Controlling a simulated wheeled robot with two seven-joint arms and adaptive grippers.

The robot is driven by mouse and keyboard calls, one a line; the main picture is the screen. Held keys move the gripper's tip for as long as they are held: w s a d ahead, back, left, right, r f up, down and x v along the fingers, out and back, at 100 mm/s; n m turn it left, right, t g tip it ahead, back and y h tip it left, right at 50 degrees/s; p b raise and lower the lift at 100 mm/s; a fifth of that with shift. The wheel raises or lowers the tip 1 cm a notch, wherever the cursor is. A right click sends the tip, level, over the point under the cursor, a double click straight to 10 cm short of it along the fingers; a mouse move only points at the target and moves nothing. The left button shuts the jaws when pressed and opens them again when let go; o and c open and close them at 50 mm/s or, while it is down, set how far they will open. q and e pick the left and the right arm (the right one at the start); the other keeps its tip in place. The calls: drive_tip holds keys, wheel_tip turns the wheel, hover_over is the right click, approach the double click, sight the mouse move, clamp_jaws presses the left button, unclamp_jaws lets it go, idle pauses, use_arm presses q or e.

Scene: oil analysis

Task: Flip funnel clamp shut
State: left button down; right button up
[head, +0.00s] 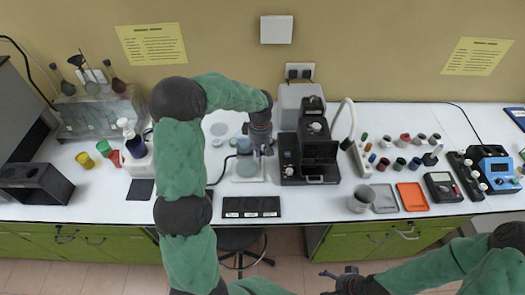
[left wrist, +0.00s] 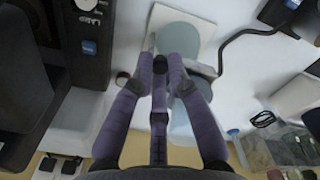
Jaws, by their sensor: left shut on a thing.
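The funnel assembly (head: 244,171) stands on a pale square base at the bench's middle left, left of the black instrument. In the left wrist view its grey-blue round part (left wrist: 178,38) sits on the white base, with a metal bar of the funnel clamp (left wrist: 204,70) crossing beside it. My left gripper (head: 262,150) reaches down over the assembly's right side. In the left wrist view its purple fingers (left wrist: 166,68) are closed together at the clamp; they hide the gripped part. My right gripper (head: 338,278) hangs low in front of the bench, apart from everything; its jaw opening is unclear.
The black instrument (head: 310,150) stands close on the right of the funnel assembly. A black labelled mat (head: 251,207) lies in front. A white dispenser (head: 135,147) and coloured cups stand left. A metal beaker (head: 361,198) and trays lie right.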

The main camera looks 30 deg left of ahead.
idle(0.3)
use_arm(q)
drive_tip(key=c, duration=1.2)
unclamp_jaws()
wheel_tip(320, 180, up, 12)
